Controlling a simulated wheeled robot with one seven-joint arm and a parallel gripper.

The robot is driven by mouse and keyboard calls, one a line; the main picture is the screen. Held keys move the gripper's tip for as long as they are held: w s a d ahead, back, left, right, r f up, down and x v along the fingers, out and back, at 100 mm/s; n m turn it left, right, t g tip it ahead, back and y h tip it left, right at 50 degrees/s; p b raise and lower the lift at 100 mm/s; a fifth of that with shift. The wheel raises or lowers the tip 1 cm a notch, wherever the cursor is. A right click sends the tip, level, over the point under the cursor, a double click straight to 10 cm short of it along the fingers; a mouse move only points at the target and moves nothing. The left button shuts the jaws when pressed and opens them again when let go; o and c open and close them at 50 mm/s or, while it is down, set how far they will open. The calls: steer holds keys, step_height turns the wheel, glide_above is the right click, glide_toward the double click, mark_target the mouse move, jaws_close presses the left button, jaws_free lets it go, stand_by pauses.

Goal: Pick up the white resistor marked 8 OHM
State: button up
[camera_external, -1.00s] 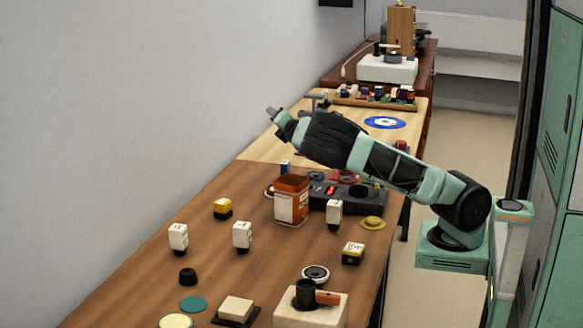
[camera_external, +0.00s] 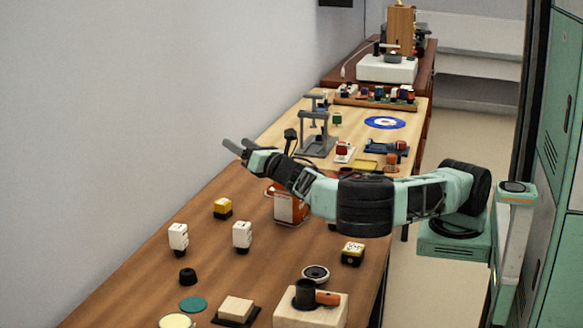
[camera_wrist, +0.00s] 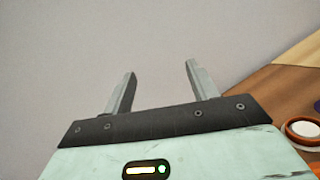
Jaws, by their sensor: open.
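Two white resistor-like blocks with dark bases stand upright on the brown table in the external view: a left one (camera_external: 178,237) and a right one (camera_external: 242,235). Their markings are too small to read, so I cannot tell which says 8 OHM. A third white block, seen earlier near the orange tin, is now mostly hidden behind my arm. My gripper (camera_external: 236,144) is open and empty, raised above the table's wall side, apart from the blocks. In the wrist view its two fingers (camera_wrist: 160,72) are spread against a bare wall.
A yellow-topped block (camera_external: 222,208) and a black knob (camera_external: 188,276) stand near the white blocks. An orange-and-white tin (camera_external: 290,208) is partly behind my arm. Another yellow block (camera_external: 352,253) and a wooden block with a black cup (camera_external: 320,312) are nearer. A grey stand (camera_external: 316,144) stands farther back.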

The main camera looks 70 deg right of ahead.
steer(key=s+a+f+n+y+p, duration=0.3)
steer(key=a+n+y+p, duration=0.15)
steer(key=a, duration=0.55)
steer(key=n+g+y+p, duration=0.1)
steer(key=n+y+p, duration=0.1)
steer(key=n+y, duration=0.15)
glide_above(236, 224)
steer(key=s, duration=0.2)
steer(key=f, duration=0.3)
steer(key=shift+s+d, duration=0.2)
steer(key=shift+d, duration=0.1)
step_height(236, 224, down, 8)
steer(key=shift+a+b, duration=0.15)
steer(key=shift+b, duration=0.15)
steer(key=shift+w+a+r, duration=0.1)
steer(key=shift+w+r, duration=0.05)
steer(key=shift+w, duration=0.45)
steer(key=shift+w+r, duration=0.1)
steer(key=shift+w, duration=0.7)
steer(key=c, duration=1.1)
